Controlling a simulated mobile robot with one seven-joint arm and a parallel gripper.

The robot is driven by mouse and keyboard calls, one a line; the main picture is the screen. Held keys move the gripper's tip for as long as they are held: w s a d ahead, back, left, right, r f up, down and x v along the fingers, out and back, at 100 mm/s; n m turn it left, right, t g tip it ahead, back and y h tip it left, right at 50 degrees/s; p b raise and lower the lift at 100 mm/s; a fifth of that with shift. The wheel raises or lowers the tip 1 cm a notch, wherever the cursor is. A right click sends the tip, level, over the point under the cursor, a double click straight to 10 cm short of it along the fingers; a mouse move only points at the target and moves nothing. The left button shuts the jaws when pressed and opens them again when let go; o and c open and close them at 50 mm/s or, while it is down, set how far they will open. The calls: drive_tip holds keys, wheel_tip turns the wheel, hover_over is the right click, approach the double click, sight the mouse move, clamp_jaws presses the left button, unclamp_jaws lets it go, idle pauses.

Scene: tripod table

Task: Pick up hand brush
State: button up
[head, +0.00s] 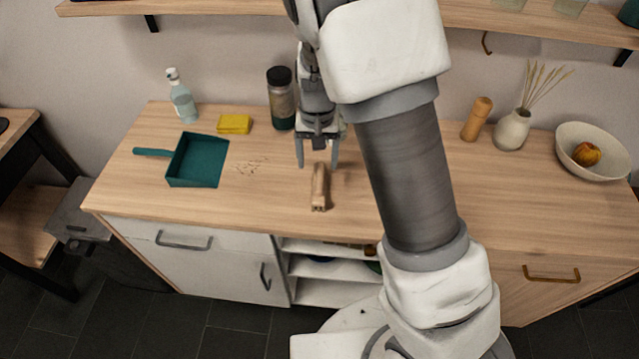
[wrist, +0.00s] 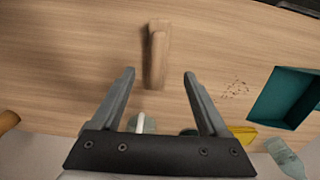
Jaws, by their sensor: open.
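The hand brush (head: 319,186) is a small wooden brush lying on the wooden counter, its long side running from the back toward the front edge. It also shows in the wrist view (wrist: 156,54), ahead of the fingertips and roughly between their lines. My gripper (head: 317,165) is open and empty, pointing down above the counter just behind the brush. In the wrist view my gripper (wrist: 159,73) shows both fingers spread apart, with nothing between the tips except the near end of the brush just beyond. I cannot see the bristles clearly.
A teal dustpan (head: 198,160), crumbs (head: 250,166), a yellow sponge (head: 234,124), a spray bottle (head: 181,97) and a dark-lidded jar (head: 281,98) stand left or behind. A pepper mill (head: 476,119), vase (head: 512,130) and fruit bowl (head: 590,152) are at right. A shelf (head: 230,7) hangs above.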

sight(319, 176)
wheel_tip(319, 176, down, 4)
drive_tip(key=shift+f, duration=0.1)
drive_tip(key=shift+w+d+f, duration=0.1)
drive_tip(key=shift+d+f, duration=0.05)
drive_tip(key=shift+f, duration=1.15)
drive_tip(key=shift+w+d+f, duration=0.1)
drive_tip(key=shift+f, duration=1.15)
clamp_jaws()
